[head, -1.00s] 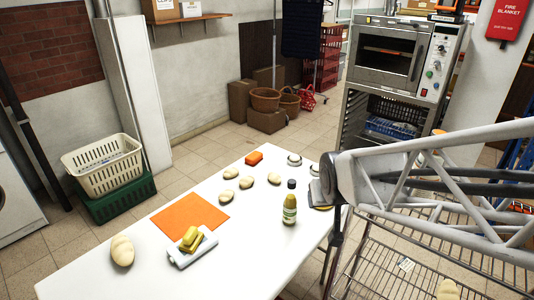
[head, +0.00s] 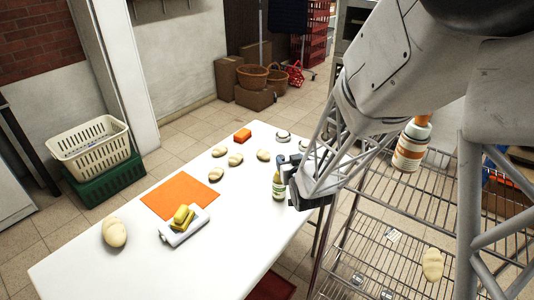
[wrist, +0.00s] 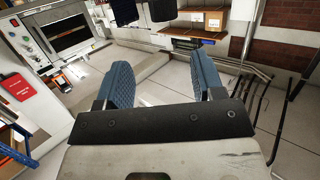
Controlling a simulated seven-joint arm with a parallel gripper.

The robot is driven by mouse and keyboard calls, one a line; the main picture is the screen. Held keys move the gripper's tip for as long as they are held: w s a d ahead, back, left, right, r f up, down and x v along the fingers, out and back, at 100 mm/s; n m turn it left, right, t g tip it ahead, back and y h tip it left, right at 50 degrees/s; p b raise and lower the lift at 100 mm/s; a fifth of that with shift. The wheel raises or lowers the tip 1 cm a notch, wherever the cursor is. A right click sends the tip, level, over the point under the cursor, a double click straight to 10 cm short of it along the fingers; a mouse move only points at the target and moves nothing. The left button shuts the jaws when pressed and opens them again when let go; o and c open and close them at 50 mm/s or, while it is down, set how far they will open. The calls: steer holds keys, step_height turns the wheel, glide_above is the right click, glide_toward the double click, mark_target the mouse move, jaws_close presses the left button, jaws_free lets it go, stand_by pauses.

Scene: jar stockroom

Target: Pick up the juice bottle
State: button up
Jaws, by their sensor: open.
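The juice bottle (head: 278,188), yellow-green with a pale label, stands upright on the white table (head: 247,228) near its right edge. Its dark cap is not clearly visible beside my gripper. My gripper (head: 287,164) is open, just right of and around the height of the bottle's top in the head view; I cannot tell whether it touches it. In the wrist view my gripper (wrist: 160,78) shows two blue ridged pads spread wide with nothing between them. The bottle does not show in the wrist view.
Bread rolls (head: 236,160), an orange mat (head: 180,195), an orange block (head: 242,135) and a tray with a yellow sponge (head: 183,217) lie on the table. A wire rack (head: 385,225) on the right holds a white-and-orange bottle (head: 409,150).

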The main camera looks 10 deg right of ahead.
steer(key=shift+w+a+f+t+y, duration=0.1)
steer(key=shift+w+f+t+y, duration=0.1)
steer(key=shift+f+t, duration=0.35)
steer(key=shift+w+a+f+t+y, duration=0.15)
steer(key=shift+w+f+t+y, duration=0.1)
steer(key=shift+f, duration=0.5)
steer(key=shift+w+a+f+t+y, duration=0.15)
steer(key=shift+f+t, duration=0.25)
steer(key=shift+f, duration=0.25)
steer(key=shift+w+a, duration=0.15)
steer(key=shift+w, duration=1.15)
steer(key=shift+w, duration=0.1)
steer(key=shift+w+a, duration=0.15)
steer(key=shift+w, duration=1.1)
steer(key=shift+w+a, duration=0.15)
steer(key=shift+w, duration=1.05)
steer(key=shift+c, duration=0.2)
jaws_close()
